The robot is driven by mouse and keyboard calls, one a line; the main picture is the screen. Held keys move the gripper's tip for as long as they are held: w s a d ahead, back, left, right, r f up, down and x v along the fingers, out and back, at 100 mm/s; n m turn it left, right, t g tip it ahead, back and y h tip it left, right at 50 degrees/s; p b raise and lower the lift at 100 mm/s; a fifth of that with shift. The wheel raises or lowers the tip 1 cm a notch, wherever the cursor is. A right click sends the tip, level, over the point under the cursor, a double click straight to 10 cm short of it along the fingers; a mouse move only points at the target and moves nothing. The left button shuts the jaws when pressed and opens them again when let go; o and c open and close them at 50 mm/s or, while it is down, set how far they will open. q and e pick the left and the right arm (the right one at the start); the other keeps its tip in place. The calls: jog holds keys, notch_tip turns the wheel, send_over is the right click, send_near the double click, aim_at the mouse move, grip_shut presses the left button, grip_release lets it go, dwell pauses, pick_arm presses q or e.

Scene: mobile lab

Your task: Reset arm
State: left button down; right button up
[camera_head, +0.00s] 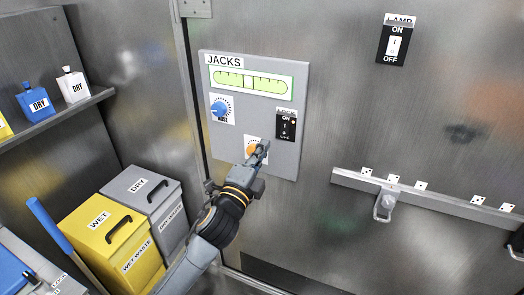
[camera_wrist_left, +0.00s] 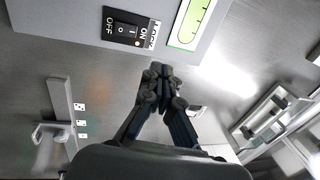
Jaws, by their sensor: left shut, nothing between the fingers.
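My left gripper (camera_head: 262,148) is in front of the lower part of the grey JACKS panel (camera_head: 232,150), with its fingers together and nothing held. It partly covers an orange-and-white control (camera_head: 251,144). In the left wrist view the shut fingertips of the left gripper (camera_wrist_left: 160,72) are below the panel edge, with the switch (camera_wrist_left: 127,29) above and to the left. I cannot tell whether the fingers touch the panel. My right gripper is not in view.
A blue dial (camera_head: 221,108) and a green level gauge (camera_head: 250,82) are on the panel. A lamp switch (camera_head: 395,42) and a metal rail (camera_head: 430,198) are on the wall to the right. Yellow WET (camera_head: 104,228) and grey DRY (camera_head: 140,186) bins stand at lower left.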

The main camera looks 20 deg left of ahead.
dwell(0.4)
pick_arm(q)
notch_tip(320, 180, down, 22)
jog(key=a+n+g, duration=0.2)
jog(key=n+g, duration=0.2)
jog(key=g, duration=0.1)
jog(key=s+f+n+g, duration=0.2)
jog(key=s+f, duration=0.3)
jog(key=f, duration=0.7)
jog(key=s+f+n+g, duration=0.25)
jog(key=s+f, duration=0.25)
jog(key=f, duration=0.6)
jog(key=s+f+n+g, duration=0.2)
jog(key=s+f, duration=0.6)
jog(key=s, duration=0.6)
jog(key=s+f+n+g, duration=0.3)
jog(key=s+f, duration=0.6)
jog(key=s, duration=0.4)
jog(key=s+f+n+g+b, duration=0.1)
jog(key=s+f+g, duration=0.3)
jog(key=s+f, duration=0.4)
jog(key=s+n, duration=0.1)
jog(key=s, duration=0.5)
jog(key=shift+s+f+g+y, duration=0.2)
jog(key=shift+s+g+y, duration=0.1)
jog(key=shift+g+y, duration=0.1)
jog(key=shift+n, duration=0.25)
